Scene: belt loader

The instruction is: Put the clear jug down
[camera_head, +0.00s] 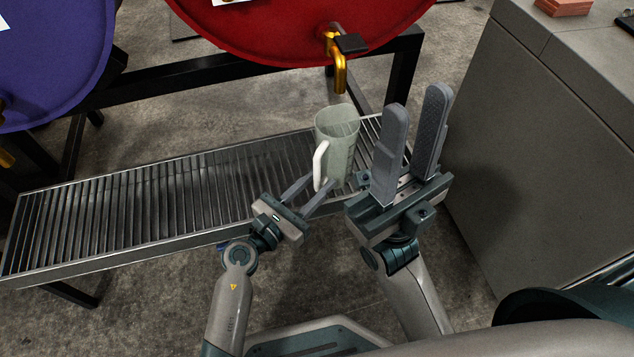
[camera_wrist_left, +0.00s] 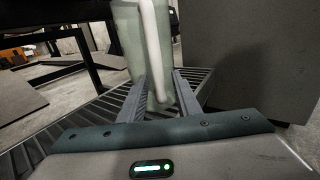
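The clear jug (camera_head: 342,142) is upright near the right end of the slatted metal conveyor (camera_head: 215,180), and its base appears to rest there. Its white handle (camera_head: 320,166) faces my left gripper. My left gripper (camera_head: 309,188) is low beside the jug, fingers apart, one on either side of the handle's lower part, with a gap showing. The left wrist view shows the jug (camera_wrist_left: 128,42) and the handle (camera_wrist_left: 155,45) between the fingertips. The jug's base is partly hidden by the fingers. My right gripper (camera_head: 418,110) is open and empty, right of the jug.
A red drum (camera_head: 290,25) with a brass tap (camera_head: 338,70) lies on a black stand (camera_head: 205,75) behind the jug. A purple drum (camera_head: 50,70) is at far left. A grey cabinet (camera_head: 545,130) stands on the right. The conveyor's left stretch is clear.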

